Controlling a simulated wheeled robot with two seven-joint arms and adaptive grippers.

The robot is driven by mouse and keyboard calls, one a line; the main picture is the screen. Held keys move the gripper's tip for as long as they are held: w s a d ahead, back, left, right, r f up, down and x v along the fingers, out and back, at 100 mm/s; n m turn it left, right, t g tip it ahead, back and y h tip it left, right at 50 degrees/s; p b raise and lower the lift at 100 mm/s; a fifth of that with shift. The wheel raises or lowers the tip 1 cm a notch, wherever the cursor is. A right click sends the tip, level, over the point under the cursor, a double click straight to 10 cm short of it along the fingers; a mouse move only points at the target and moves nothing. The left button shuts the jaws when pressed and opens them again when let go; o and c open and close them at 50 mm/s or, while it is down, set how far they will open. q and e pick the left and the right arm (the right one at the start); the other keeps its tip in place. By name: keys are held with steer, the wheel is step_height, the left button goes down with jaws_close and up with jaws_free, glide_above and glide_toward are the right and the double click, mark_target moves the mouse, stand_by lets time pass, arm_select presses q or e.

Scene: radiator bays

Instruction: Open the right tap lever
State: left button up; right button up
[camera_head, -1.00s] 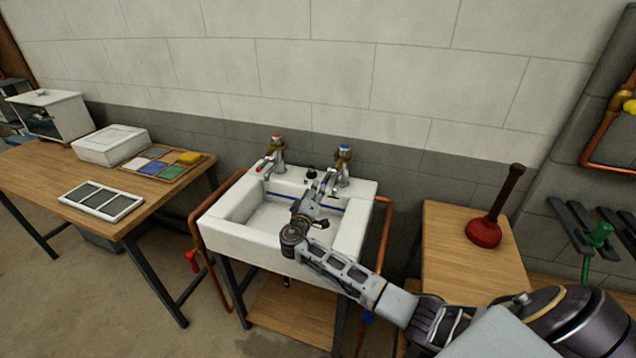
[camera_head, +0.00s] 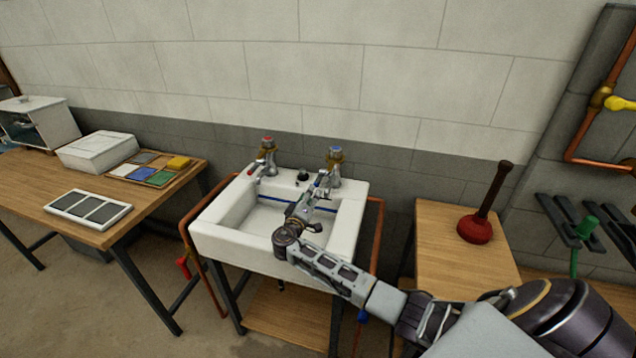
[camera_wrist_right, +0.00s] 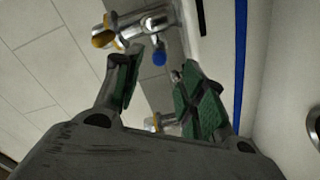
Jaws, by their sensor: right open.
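The right tap (camera_head: 335,165) has a blue cap and stands at the back right of the white sink (camera_head: 347,225). My right gripper (camera_head: 319,184) is over the basin, just in front of this tap, and partly hides its lever. In the right wrist view, my right gripper (camera_wrist_right: 160,78) has its green-padded fingers apart with nothing held. A blue lever tip (camera_wrist_right: 158,58) shows between the fingertips in the picture; contact cannot be told. The left tap (camera_head: 267,157), with a red cap, stands at the back left. My left gripper is out of view.
A wooden table (camera_head: 150,205) with trays stands at left. A wooden stand (camera_head: 450,265) with a red plunger (camera_head: 475,228) is at right. The wall (camera_head: 390,160) is close behind the taps. Copper pipes (camera_head: 376,235) run beside the sink.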

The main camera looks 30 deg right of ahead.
mark_target(316, 184)
steer(key=x, duration=0.6)
steer(key=shift+w+d, duration=0.25)
steer(key=shift+d, duration=0.1)
steer(key=shift+w+d, duration=0.5)
steer(key=shift+d, duration=0.05)
steer(key=shift+w+d, duration=0.45)
steer(key=shift+d, duration=0.1)
steer(key=shift+w+d, duration=0.1)
steer(key=c, duration=0.8)
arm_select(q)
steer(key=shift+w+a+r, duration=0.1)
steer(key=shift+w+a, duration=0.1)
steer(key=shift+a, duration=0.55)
arm_select(e)
jaws_close()
